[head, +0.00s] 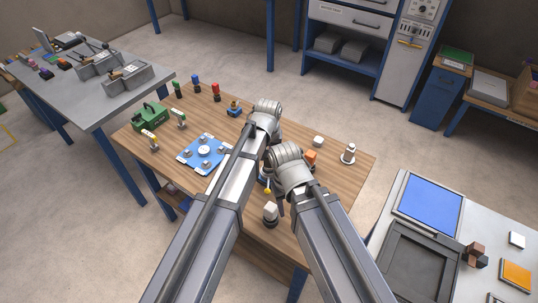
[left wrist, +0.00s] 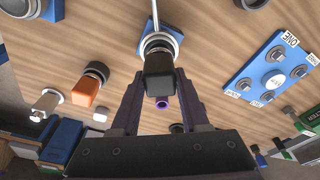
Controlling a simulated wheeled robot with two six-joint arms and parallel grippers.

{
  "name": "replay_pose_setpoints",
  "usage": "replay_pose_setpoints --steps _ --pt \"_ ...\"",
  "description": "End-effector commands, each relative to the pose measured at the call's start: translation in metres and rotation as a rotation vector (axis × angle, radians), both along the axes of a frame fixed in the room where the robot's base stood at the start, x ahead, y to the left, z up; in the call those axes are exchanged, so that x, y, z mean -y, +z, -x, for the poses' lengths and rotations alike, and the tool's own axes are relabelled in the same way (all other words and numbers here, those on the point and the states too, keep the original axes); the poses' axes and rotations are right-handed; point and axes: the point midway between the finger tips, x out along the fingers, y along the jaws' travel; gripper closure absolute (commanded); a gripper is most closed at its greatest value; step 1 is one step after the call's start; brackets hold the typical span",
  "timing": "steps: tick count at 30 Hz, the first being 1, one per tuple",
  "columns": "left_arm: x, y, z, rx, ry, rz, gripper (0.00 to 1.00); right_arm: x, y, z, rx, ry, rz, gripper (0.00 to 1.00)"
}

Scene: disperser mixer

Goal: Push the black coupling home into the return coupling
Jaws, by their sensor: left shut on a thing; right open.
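My left gripper (left wrist: 158,82) is shut on the black coupling (left wrist: 158,66), a dark block with a purple-ringed end facing the left wrist camera. The coupling is lined up in front of the silver ring of the return coupling (left wrist: 157,39), which sits on a blue base (left wrist: 146,22). The black coupling overlaps the ring in this view, so I cannot tell how deep it sits. In the head view my arms hide the left gripper and most of this spot. My right gripper (head: 281,207) hangs open above the table, near a small yellow-tipped part (head: 267,190).
A blue plate with several round fittings (head: 190,153) lies to the left. A green unit (head: 149,116) is at the far left. Bare wood shows at the table's right (head: 350,177).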

Motion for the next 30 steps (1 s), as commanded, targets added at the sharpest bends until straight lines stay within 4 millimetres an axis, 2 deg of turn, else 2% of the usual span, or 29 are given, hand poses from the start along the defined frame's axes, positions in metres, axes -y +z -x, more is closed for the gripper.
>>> replay_pose_setpoints --steps 23,24,30 --pt "0.000 -0.020 0.000 0.000 0.000 0.000 1.00 0.000 -0.020 0.000 0.000 0.000 0.000 0.50" --pt "0.000 -0.018 0.000 0.000 0.000 0.000 0.52 0.000 -0.018 0.000 0.000 0.000 0.000 0.50" --pt "0.000 -0.018 0.000 0.000 0.000 0.000 0.30 0.000 -0.018 0.000 0.000 0.000 0.000 0.50"
